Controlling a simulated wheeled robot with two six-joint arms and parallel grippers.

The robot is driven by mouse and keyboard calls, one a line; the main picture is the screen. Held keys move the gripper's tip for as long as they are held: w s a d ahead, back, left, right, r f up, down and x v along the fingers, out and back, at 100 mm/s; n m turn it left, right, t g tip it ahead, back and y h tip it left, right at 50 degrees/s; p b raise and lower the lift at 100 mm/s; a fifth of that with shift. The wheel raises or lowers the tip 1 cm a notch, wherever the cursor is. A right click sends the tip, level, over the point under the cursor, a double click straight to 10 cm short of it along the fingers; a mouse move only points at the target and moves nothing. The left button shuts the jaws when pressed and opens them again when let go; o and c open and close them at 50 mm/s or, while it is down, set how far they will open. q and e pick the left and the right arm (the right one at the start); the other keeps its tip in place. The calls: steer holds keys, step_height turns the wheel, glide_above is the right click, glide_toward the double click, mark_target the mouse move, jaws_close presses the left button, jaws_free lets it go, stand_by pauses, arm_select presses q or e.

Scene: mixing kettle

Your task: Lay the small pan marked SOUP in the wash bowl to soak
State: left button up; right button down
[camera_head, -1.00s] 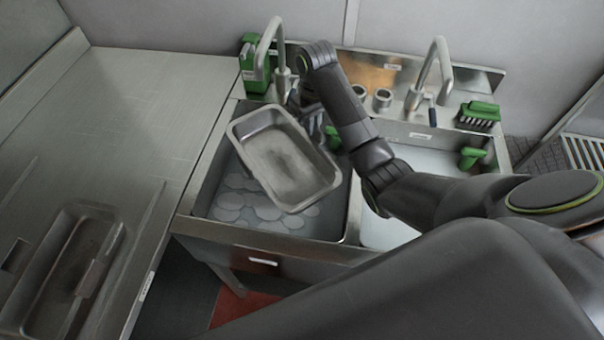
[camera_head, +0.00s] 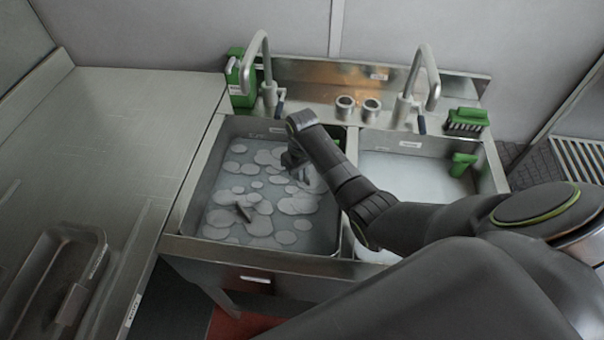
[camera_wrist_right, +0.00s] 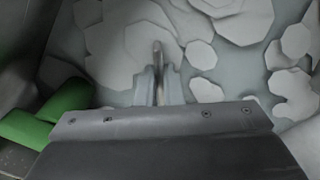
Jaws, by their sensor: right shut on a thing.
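The wash bowl (camera_head: 262,257) is the left sink basin, filled with water and pale patches of foam. My right gripper (camera_head: 296,166) reaches down into its right half. In the wrist view its fingers (camera_wrist_right: 158,85) are shut on a thin upright edge, which I take for the rim of the small pan. The pan's body is hidden under water and foam. A small dark piece (camera_head: 243,212) breaks the surface left of the gripper; I cannot tell if it is the pan's corner. The SOUP mark is not readable. My left gripper is not in view.
A second basin (camera_head: 405,172) lies to the right, with a green object (camera_head: 462,164) at its side. Two taps (camera_head: 270,85) (camera_head: 405,105) rise behind. Another pan (camera_head: 55,275) lies on the left counter.

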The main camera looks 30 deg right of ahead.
steer(key=shift+w+f, duration=0.1)
steer(key=shift+f, duration=0.3)
steer(key=c, duration=1.6)
jaws_free()
steer(key=shift+o, duration=0.2)
step_height(320, 180, up, 12)
steer(key=shift+b, duration=0.4)
